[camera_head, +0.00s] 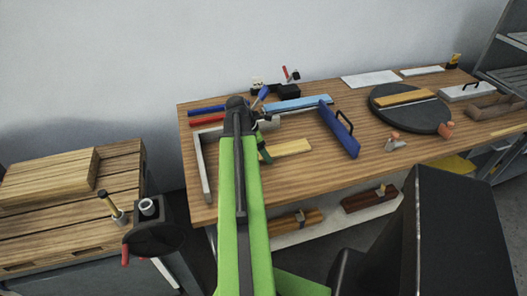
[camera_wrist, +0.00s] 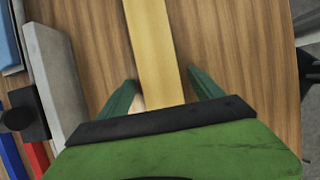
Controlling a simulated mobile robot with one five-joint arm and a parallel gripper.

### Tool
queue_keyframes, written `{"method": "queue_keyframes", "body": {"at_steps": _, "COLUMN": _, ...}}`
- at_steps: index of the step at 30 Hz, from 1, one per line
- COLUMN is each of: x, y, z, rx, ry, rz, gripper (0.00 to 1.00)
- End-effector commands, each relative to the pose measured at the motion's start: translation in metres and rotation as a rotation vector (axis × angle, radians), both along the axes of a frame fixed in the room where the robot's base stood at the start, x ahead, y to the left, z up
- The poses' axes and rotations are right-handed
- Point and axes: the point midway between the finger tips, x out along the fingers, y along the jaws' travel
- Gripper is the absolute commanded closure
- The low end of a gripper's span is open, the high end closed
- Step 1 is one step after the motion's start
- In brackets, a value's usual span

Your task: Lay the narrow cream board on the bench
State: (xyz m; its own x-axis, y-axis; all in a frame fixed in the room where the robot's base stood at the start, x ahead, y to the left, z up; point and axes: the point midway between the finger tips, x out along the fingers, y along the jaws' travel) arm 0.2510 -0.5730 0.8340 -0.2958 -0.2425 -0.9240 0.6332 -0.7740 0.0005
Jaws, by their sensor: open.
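The narrow cream board (camera_head: 292,147) lies flat on the wooden bench (camera_head: 290,180), inside a pale L-shaped fence. In the head view my arm and gripper hide its left end. The wrist view shows the cream board (camera_wrist: 155,45) running lengthwise between my fingers. My gripper (camera_head: 265,152) is low over the board's left part. Its green fingers stand open in the wrist view (camera_wrist: 162,82), one on each side of the board, with a gap showing on both sides. The end of the board under the gripper body is hidden.
The grey fence (camera_head: 206,165) stands left, with blue and red bars (camera_head: 207,121) behind it. A blue handled bar (camera_head: 339,132) lies right of the board. A black disc (camera_head: 411,108) bears a yellow board (camera_head: 404,97). Bare bench shows in front of the cream board.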

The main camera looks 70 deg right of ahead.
Motion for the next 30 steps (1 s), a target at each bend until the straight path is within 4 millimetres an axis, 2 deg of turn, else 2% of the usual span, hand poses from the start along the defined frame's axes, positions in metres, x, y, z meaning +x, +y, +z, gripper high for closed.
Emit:
{"method": "queue_keyframes", "body": {"at_steps": 5, "x": 0.001, "y": 0.001, "z": 0.010, "rx": 0.000, "ry": 0.000, "rz": 0.001, "gripper": 0.24}}
{"method": "queue_keyframes", "body": {"at_steps": 8, "x": 0.005, "y": 0.004, "z": 0.023, "rx": 0.000, "ry": 0.000, "rz": 0.001, "gripper": 0.24}}
{"method": "queue_keyframes", "body": {"at_steps": 18, "x": 0.026, "y": 0.022, "z": 0.097, "rx": 0.001, "ry": 0.001, "rz": 0.003, "gripper": 0.24}}
{"method": "queue_keyframes", "body": {"at_steps": 21, "x": 0.032, "y": 0.026, "z": 0.111, "rx": 0.000, "ry": 0.000, "rz": 0.001, "gripper": 0.24}}
{"method": "queue_keyframes", "body": {"at_steps": 24, "x": 0.035, "y": 0.029, "z": 0.116, "rx": 0.000, "ry": 0.000, "rz": 0.000, "gripper": 0.24}}
{"method": "queue_keyframes", "body": {"at_steps": 30, "x": 0.036, "y": 0.029, "z": 0.114, "rx": 0.000, "ry": 0.000, "rz": 0.000, "gripper": 0.24}}
